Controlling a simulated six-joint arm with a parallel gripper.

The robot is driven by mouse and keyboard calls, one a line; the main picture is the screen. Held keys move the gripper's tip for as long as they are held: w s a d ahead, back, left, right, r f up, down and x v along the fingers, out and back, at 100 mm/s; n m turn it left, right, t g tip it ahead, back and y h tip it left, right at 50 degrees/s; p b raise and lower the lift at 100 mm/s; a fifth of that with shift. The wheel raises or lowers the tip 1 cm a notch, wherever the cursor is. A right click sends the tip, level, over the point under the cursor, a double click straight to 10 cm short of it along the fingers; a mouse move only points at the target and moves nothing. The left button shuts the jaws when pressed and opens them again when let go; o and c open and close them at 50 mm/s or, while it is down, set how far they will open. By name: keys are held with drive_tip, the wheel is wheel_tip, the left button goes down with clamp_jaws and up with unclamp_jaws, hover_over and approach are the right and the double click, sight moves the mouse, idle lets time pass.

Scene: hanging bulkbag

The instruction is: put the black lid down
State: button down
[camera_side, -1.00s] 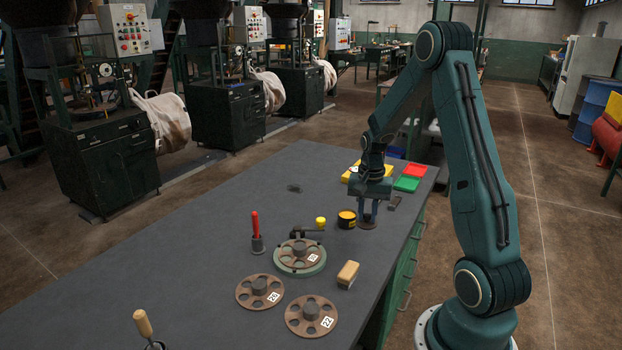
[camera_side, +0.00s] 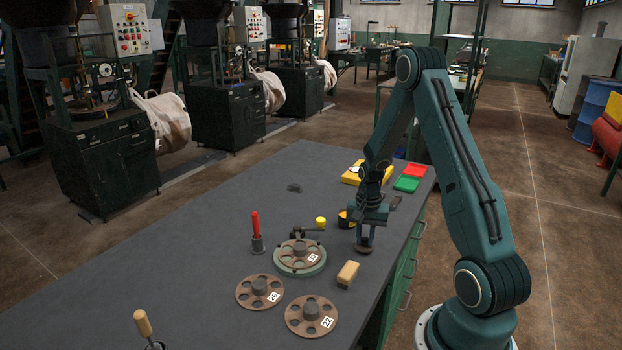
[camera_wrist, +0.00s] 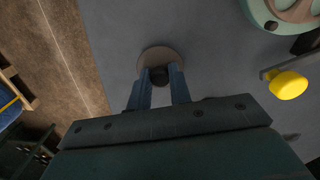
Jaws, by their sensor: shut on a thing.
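The lid (camera_side: 364,249) is a small dark round disc with a knob, and it hangs level under my gripper (camera_side: 364,237). In the wrist view my gripper (camera_wrist: 160,76) has its two blue fingers shut on the knob, and the brownish-grey disc of the lid (camera_wrist: 159,54) shows beyond the fingertips. The lid is over or on the dark grey bench (camera_side: 200,275), near its right edge; I cannot tell whether it touches the top. A black and yellow tin (camera_side: 344,219) stands just behind and left of my gripper, partly hidden.
A wooden block (camera_side: 348,273) lies in front of the lid. A green-rimmed disc (camera_side: 297,268) and a yellow-knobbed lever (camera_side: 320,223) are to the left. Two brown discs lie further forward. Yellow, red and green trays (camera_side: 407,184) stand behind.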

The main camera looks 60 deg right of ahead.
sight(365, 238)
drive_tip(key=shift+f, duration=0.35)
drive_tip(key=c, duration=1.3)
unclamp_jaws()
drive_tip(key=shift+r, duration=0.1)
wheel_tip(365, 238, up, 12)
drive_tip(key=shift+r, duration=0.1)
